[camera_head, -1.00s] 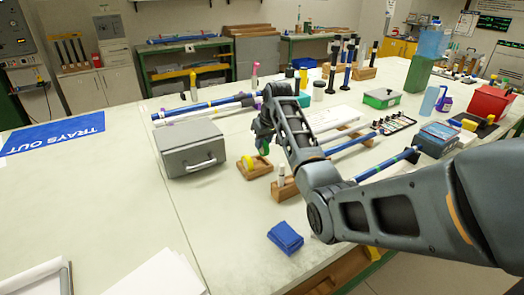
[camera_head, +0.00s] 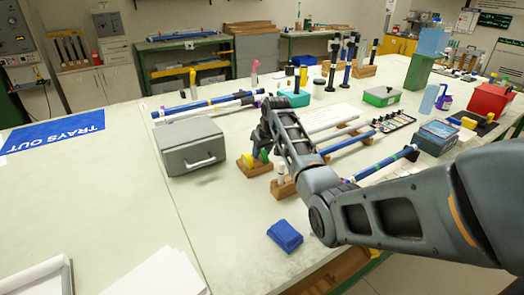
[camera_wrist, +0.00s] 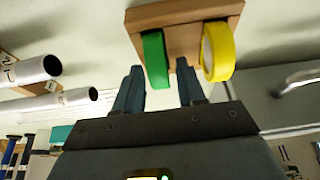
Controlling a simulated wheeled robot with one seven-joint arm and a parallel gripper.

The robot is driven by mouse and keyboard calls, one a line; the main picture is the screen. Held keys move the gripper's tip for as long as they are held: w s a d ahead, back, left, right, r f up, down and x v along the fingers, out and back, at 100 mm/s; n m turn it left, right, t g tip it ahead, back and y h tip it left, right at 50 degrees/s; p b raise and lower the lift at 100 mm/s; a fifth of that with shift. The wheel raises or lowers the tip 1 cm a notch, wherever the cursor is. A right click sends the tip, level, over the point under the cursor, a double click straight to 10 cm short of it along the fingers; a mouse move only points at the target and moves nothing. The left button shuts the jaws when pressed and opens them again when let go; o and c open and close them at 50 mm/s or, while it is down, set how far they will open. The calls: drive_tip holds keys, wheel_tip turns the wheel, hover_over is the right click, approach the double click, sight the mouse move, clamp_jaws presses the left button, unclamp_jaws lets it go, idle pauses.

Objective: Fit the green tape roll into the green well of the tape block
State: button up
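The green tape roll (camera_wrist: 156,60) stands on edge at the wooden tape block (camera_wrist: 185,14) in the wrist view, its far edge meeting the block. The green well is hidden behind the roll, so how deep it sits cannot be told. The yellow tape roll (camera_wrist: 219,51) stands beside it in the block. My gripper (camera_wrist: 160,72) has its two fingers apart, one on each side of the green roll, with a visible gap on the right side. In the head view the green roll (camera_head: 265,156) shows small under my gripper, at the block (camera_head: 256,169).
A grey case (camera_head: 189,146) with a handle stands close left of the block. Rods on wooden holders lie to the right, with one holder (camera_head: 283,187) close by. The bench left of the case is mostly clear.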

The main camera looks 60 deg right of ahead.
drive_tip(key=shift+o, duration=0.6)
drive_tip(key=shift+r, duration=0.1)
drive_tip(key=shift+r, duration=0.2)
drive_tip(key=v, duration=1.1)
drive_tip(key=shift+r, duration=0.35)
drive_tip(key=shift+s+a, duration=0.15)
drive_tip(key=shift+s, duration=0.05)
